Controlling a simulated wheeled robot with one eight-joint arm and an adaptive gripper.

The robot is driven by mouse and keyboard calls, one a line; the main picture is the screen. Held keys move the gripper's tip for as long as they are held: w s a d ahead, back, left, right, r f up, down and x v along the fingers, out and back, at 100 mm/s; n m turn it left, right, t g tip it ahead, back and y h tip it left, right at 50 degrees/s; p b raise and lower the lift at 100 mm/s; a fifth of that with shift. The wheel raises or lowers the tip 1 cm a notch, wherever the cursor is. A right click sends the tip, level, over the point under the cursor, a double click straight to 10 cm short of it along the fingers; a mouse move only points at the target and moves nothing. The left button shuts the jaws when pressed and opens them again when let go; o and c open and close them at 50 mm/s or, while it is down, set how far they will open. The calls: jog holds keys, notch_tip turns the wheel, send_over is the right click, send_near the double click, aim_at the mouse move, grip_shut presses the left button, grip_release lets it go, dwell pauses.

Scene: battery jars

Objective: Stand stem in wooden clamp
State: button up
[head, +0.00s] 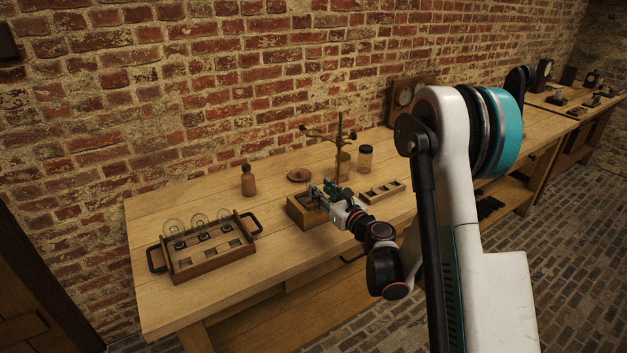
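My gripper (324,192) is over a small wooden block or box (304,212) in the middle of the bench. The fingers are small and dark there, and I cannot tell whether they are open or hold anything. The block could be the wooden clamp, but its top is partly covered by my gripper. No stem can be made out clearly. Behind the gripper stands a wooden upright (340,135) with side arms. A handled wooden tray (213,263) at the left holds round clear glass pieces (198,222) on dark bases.
On the bench (275,265) are a brown bottle (249,182), a round wooden dish (299,175), a lidded glass jar (365,159) and a low compartment tray (381,191). A wooden-cased instrument (404,94) stands by the wall. Bare bench lies between the handled tray and the block.

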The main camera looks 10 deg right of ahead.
jog(key=s+d+r+m+h+b, duration=0.1)
jog(key=s+d+r+m+h, duration=0.4)
jog(key=r+m, duration=0.5)
jog(key=s+d+r+m+h, duration=0.35)
jog(key=s+r+m, duration=0.35)
jog(key=m, duration=0.6)
jog(key=s+a+f+m+g+y, duration=0.1)
jog(key=s+a+f+m+g, duration=0.2)
jog(key=s, duration=0.6)
jog(key=s+a+f+m+g+y, duration=0.1)
jog(key=s+a+f+m+g, duration=0.1)
jog(key=s+m, duration=0.6)
jog(key=s+a+f+m+g+y, duration=0.1)
jog(key=s+a+f+m+g, duration=0.2)
jog(key=s, duration=0.7)
jog(key=a+m+g, duration=0.2)
jog(key=a, duration=0.1)
jog(key=shift+f+m, duration=0.3)
